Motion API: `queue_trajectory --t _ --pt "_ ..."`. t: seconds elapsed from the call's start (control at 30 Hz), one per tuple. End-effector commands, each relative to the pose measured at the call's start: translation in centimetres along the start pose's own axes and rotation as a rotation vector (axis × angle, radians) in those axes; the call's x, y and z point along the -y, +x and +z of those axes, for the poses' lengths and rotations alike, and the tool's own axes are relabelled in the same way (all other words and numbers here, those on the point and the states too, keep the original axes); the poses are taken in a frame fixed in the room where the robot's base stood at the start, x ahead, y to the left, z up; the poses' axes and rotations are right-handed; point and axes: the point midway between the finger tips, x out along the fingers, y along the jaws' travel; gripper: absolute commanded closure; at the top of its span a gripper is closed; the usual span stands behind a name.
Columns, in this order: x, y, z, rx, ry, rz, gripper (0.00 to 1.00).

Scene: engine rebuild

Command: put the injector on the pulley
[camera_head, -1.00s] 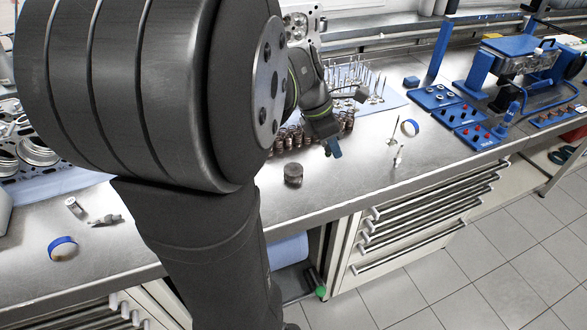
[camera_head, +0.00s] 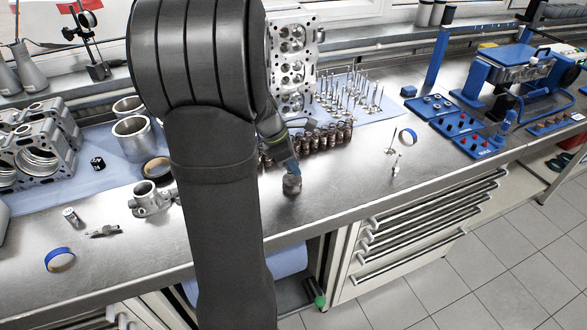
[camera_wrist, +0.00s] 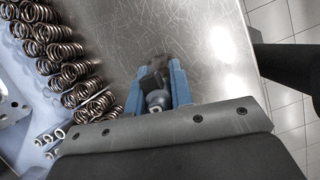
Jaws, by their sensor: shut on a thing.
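My gripper (camera_head: 293,172) is lowered over the bench, directly above a short dark round part, which I take for the pulley (camera_head: 291,186). In the wrist view my gripper's blue fingers (camera_wrist: 152,92) are closed around a small grey and black piece, which I take for the injector (camera_wrist: 156,99). Most of it is hidden between the fingers. The brownish top of the pulley (camera_wrist: 160,61) shows just beyond the fingertips. I cannot tell whether the held piece touches it.
Several coil springs (camera_head: 325,138) stand close behind my gripper, before a blue mat with upright valves (camera_head: 350,95). A metal housing (camera_head: 150,200) is left.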

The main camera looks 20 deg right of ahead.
Motion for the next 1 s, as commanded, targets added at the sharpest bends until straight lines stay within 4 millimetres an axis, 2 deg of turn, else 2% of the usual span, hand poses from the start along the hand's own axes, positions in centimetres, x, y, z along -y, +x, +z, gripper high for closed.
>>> queue_trajectory --t 0.1,0.47,0.5,0.6,0.87,1.0 --pt "0.1 1.6 -0.6 0.0 -0.001 -0.003 1.0" --pt "0.0 2.0 -0.8 0.0 0.0 -0.001 1.0" --pt "0.0 2.0 -0.8 0.0 0.0 -0.001 0.77" --pt "0.0 2.0 -0.8 0.0 0.0 0.0 0.58" --pt "0.0 2.0 -0.8 0.0 0.0 0.0 0.58" --pt "0.0 1.2 -0.6 0.001 0.0 0.002 0.58"
